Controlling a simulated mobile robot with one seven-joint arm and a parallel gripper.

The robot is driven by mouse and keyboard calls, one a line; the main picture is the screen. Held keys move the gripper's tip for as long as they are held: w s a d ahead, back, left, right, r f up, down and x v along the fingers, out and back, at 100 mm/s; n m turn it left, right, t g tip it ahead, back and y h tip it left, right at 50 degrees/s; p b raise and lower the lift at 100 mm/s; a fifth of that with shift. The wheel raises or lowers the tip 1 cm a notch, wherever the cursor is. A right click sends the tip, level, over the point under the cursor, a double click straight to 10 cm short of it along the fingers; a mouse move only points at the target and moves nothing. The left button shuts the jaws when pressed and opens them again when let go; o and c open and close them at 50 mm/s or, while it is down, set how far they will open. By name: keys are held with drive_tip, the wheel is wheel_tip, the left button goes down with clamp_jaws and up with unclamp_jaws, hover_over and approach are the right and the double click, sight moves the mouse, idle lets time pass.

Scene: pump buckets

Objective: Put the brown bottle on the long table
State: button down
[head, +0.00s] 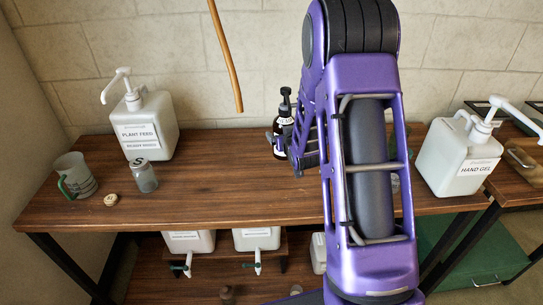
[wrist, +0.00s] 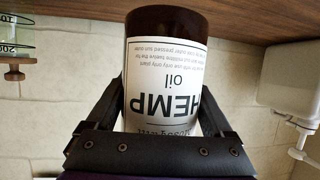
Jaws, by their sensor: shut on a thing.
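The brown bottle (head: 284,125) has a black pump top and a white label. In the head view it is upright over the back middle of the long table (head: 215,200). My gripper (head: 284,146) is shut on it, with a finger on each side. In the wrist view, which is upside down, the bottle (wrist: 165,70) sits between the fingers of my gripper (wrist: 164,100) and its label reads "HEMP oil". The table's wooden top (wrist: 255,22) shows close to the bottle's base. I cannot tell whether the base touches the table.
A plant feed pump bottle (head: 145,125), a mug (head: 74,175), a small jar (head: 145,177) and a round lid (head: 111,199) stand at the table's left. A hand gel bottle (head: 455,160) stands at the right. The front middle is clear. White containers (head: 257,239) sit below.

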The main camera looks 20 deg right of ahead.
drive_tip(key=shift+f, duration=3.25)
drive_tip(key=shift+b, duration=0.3)
drive_tip(key=shift+f, duration=0.15)
drive_tip(key=shift+c, duration=1)
unclamp_jaws()
drive_tip(key=shift+f, duration=0.1)
drive_tip(key=shift+o, duration=1)
